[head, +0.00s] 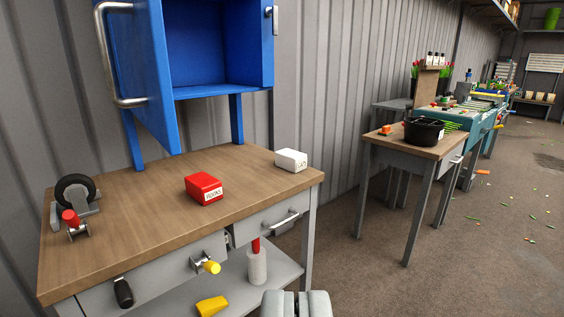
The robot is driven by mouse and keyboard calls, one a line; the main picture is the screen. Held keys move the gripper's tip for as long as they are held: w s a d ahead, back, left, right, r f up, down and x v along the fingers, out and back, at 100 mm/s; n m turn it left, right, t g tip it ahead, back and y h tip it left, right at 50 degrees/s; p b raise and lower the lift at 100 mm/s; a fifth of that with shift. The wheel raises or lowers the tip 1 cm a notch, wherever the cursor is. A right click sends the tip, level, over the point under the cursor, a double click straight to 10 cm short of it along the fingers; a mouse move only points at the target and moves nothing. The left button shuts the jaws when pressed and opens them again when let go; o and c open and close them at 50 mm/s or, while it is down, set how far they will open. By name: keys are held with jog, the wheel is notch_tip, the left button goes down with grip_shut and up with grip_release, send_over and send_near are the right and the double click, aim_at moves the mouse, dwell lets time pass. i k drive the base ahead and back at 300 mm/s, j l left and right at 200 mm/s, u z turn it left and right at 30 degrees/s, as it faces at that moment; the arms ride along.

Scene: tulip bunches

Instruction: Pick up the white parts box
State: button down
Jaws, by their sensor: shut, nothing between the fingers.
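The white parts box (291,160) sits on the wooden top of the workbench (135,220), near its far right corner. It has dark lettering on its front face. My gripper (296,304) shows at the bottom edge of the head view. It is shut and empty, in front of the bench and well apart from the box. Only the ends of its fingers are in view.
A red box (204,188) stands left of the white one. An open blue cabinet (210,50) rises behind the bench. A drawer handle (280,223) and a yellow knob (211,267) stick out in front. A side table (392,142) stands right; open floor lies beyond.

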aim_at(294, 161)
jog(key=i+l, duration=0.1)
jog(key=i, duration=0.4)
jog(key=i+l+u, duration=0.1)
jog(key=i, duration=0.4)
jog(key=i+l+u, duration=0.1)
jog(key=i, duration=0.4)
jog(key=i+l, duration=0.3)
jog(key=i, duration=0.15)
